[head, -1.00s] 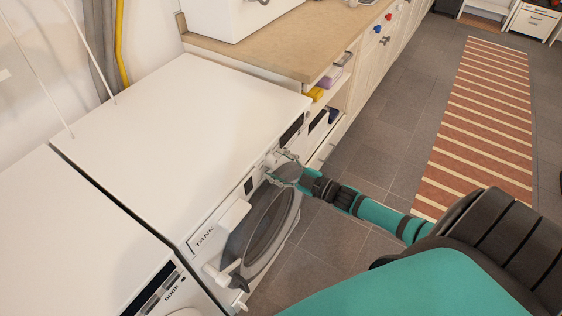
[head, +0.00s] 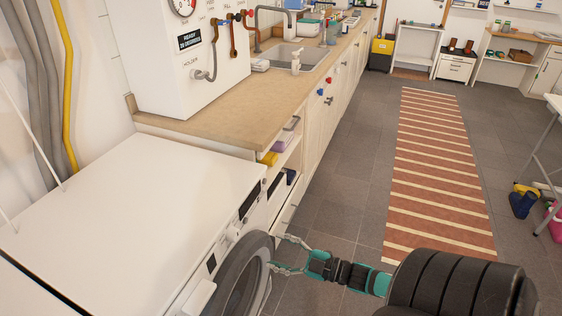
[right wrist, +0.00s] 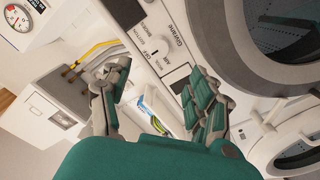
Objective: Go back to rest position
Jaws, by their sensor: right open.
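My right gripper (head: 291,255) is open and empty in the head view, its fingers pointing left at the front of a white washing machine (head: 140,205). The fingertips are close to the round grey door rim (head: 236,283); I cannot tell whether they touch it. In the right wrist view, the two spread fingers of the gripper (right wrist: 158,85) show nothing between them in their grasp. The machine's control panel (right wrist: 160,45) and the grey door ring (right wrist: 250,75) lie beyond them. My left gripper is not in view.
A wooden counter (head: 225,120) with a sink (head: 305,55) and a white box with a gauge (head: 165,75) runs along the left. A striped rug (head: 432,165) lies on open grey floor. Blue boots (head: 522,203) and a table leg stand at the right.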

